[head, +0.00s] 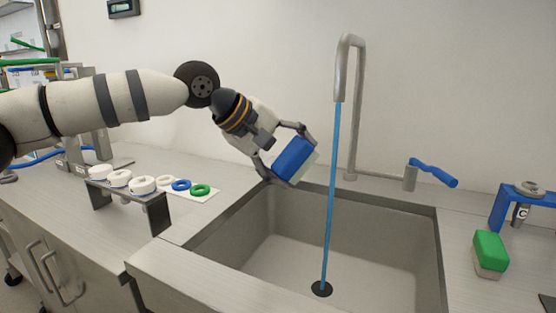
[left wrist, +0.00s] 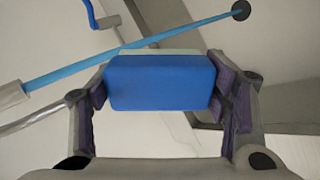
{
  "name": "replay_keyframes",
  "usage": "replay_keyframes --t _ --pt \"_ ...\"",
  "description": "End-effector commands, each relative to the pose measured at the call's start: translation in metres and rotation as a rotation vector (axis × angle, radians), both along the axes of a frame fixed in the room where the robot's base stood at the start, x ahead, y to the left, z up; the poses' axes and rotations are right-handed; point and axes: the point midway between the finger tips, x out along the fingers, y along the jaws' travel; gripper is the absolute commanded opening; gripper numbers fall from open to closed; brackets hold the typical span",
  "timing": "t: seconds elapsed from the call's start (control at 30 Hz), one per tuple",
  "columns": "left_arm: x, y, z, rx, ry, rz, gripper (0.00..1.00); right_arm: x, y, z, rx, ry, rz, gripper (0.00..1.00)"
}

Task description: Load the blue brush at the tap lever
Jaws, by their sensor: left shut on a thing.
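My left gripper (head: 287,153) is shut on the blue brush (head: 293,159), a blue block with a pale underside. It holds the brush tilted above the left rim of the sink, apart from the water stream. In the left wrist view the brush (left wrist: 160,82) sits between both fingers. The tap (head: 345,100) stands behind the sink, and a blue stream of water (head: 331,200) falls from its spout to the drain (head: 322,289). The tap lever (head: 433,173) has a blue handle and stands right of the tap. It also shows in the left wrist view (left wrist: 104,20). My right gripper is not in view.
The steel sink (head: 375,220) is open and empty apart from the water. A green brush (head: 490,253) stands on the right counter near a blue bracket (head: 520,198). A rack with white round caps (head: 130,185) and a card with coloured rings (head: 188,188) are on the left counter.

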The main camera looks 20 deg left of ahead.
Motion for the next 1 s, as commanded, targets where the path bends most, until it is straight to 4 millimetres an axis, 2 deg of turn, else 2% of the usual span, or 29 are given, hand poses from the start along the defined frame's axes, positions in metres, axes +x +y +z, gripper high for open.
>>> replay_keyframes --t 0.03,0.07,0.5,1.0 --pt "0.007 -0.004 -0.01 0.0 0.011 -0.001 0.44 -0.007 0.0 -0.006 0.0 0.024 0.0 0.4" --pt "0.01 -0.006 -0.011 0.001 0.011 -0.001 0.44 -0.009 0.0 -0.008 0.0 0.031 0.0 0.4" --pt "0.049 -0.036 -0.015 0.0 0.004 -0.001 0.44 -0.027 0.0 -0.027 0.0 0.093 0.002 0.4" --pt "0.054 -0.04 -0.013 0.0 -0.001 -0.001 0.44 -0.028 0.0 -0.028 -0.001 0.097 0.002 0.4"
